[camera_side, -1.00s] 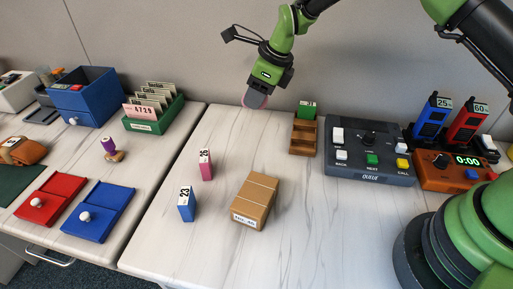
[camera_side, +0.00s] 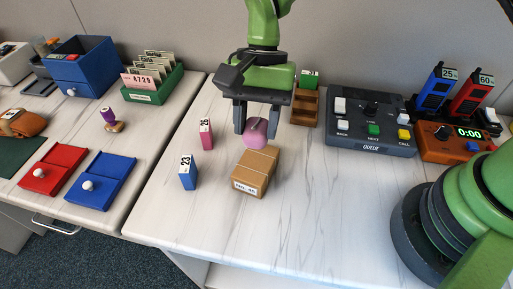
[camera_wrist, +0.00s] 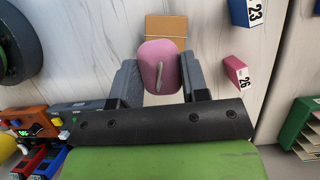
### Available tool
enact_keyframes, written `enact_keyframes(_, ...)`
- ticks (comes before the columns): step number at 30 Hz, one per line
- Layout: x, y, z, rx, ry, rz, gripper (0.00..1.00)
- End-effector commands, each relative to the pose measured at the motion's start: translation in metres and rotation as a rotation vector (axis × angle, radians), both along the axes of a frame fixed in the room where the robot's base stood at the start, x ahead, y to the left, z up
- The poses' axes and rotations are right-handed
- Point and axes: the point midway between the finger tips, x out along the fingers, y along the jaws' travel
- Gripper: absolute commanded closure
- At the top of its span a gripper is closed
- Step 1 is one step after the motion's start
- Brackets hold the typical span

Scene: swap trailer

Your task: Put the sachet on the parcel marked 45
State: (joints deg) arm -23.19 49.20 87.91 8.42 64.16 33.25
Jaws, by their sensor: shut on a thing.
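A pink sachet (camera_side: 256,134) is held between the fingers of my gripper (camera_side: 257,126), which is shut on it. The sachet also shows in the wrist view (camera_wrist: 160,68) with a pale mark on its face. A brown cardboard parcel (camera_side: 256,172) lies on the table just in front of and below the sachet in the side view, with a white label on its front side; the label is too small to read surely. In the wrist view the parcel (camera_wrist: 166,26) is partly hidden behind the sachet. Whether the sachet touches the parcel I cannot tell.
A blue block marked 23 (camera_side: 187,172) and a pink block marked 26 (camera_side: 206,133) stand left of the parcel. A brown wooden rack (camera_side: 304,107) with a green block and a grey button console (camera_side: 370,125) are at the right. The table front is clear.

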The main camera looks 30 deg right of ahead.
Motion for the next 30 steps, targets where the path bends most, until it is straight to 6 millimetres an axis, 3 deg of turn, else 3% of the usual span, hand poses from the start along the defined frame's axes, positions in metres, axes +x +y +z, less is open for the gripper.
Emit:
enact_keyframes(12, 0.000, -0.001, -0.055, -0.001, 0.001, -0.004, 0.81)
enact_keyframes(25, 0.001, 0.000, -0.063, 0.000, -0.001, -0.004, 0.81)
enact_keyframes(26, 0.001, 0.000, -0.063, 0.000, -0.002, -0.005, 0.54)
enact_keyframes(28, 0.001, 0.000, -0.062, -0.001, -0.002, -0.005, 0.38)
enact_keyframes(30, 0.001, 0.000, -0.062, 0.000, -0.002, -0.005, 0.33)
